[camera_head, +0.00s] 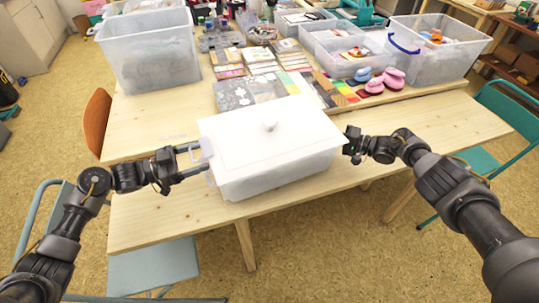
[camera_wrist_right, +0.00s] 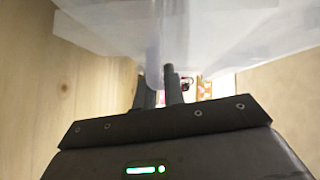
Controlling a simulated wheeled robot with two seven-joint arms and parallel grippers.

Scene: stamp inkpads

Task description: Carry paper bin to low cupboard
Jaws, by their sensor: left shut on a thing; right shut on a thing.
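The paper bin is a translucent white box with a flat white lid and a small knob (camera_head: 270,148). It is level at the near part of the wooden table; I cannot tell whether it touches the top. My left gripper (camera_head: 203,155) is shut on the handle at the bin's left end. My right gripper (camera_head: 349,145) is at the bin's right end, its fingertips partly hidden by the lid. In the right wrist view my right gripper (camera_wrist_right: 164,84) is shut on a translucent upright part of the bin (camera_wrist_right: 153,50). The low cupboard is not clearly identifiable.
The wooden table (camera_head: 440,130) has clear room right of the bin. Behind stand a big clear tub (camera_head: 150,55), paper packs, colored pads, pink stamps (camera_head: 393,80) and more clear tubs (camera_head: 440,55). Chairs (camera_head: 155,265) and (camera_head: 500,110) flank the table. A grey-white cabinet (camera_head: 30,35) stands far left.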

